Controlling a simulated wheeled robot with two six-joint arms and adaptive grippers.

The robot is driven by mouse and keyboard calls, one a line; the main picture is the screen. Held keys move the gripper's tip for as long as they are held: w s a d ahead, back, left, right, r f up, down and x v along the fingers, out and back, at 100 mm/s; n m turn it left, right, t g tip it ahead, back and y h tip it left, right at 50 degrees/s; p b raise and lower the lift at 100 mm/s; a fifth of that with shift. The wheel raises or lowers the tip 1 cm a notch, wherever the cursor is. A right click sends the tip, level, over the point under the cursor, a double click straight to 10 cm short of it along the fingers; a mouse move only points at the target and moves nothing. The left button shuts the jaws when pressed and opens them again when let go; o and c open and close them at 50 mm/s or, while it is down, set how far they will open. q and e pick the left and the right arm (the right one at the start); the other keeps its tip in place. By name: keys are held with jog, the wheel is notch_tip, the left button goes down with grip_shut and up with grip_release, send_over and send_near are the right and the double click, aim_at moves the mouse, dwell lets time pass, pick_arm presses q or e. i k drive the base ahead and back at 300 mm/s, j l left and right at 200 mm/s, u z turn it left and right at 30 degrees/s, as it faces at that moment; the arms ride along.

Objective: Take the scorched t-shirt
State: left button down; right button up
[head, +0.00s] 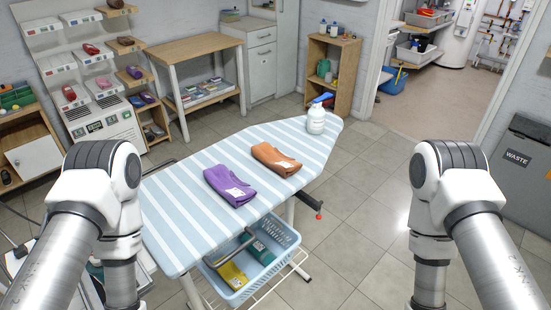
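Two folded garments lie on the blue-and-white striped ironing board (180,228). One is a purple folded garment (222,181) with a white label or patch near its front edge. The other is an orange-brown folded garment (271,155), to its right and farther back, with a small white patch. The two lie apart. I cannot tell at this size which one bears a scorch mark. Both my arms show at the left and right edges, but neither gripper is in view.
A blue basket (285,264) under the board holds yellow and green items. A grey waste bin (515,165) stands at right. Shelves line the back wall. Floor right of the board is clear.

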aim_at(285, 166)
jog(key=u, duration=0.35)
jog(key=l+u, duration=0.15)
jog(key=u, duration=0.15)
jog(key=i+l+u, duration=0.1)
jog(key=u, duration=0.25)
jog(key=l+u, duration=0.2)
jog(key=l, duration=0.35)
jog(key=l+u, duration=0.25)
jog(key=l, duration=0.25)
jog(key=l+u, duration=0.2)
jog(key=l, duration=0.35)
jog(key=l+u, duration=0.25)
jog(key=l, duration=0.3)
jog(key=k+l+u, duration=0.2)
jog(key=l, duration=0.3)
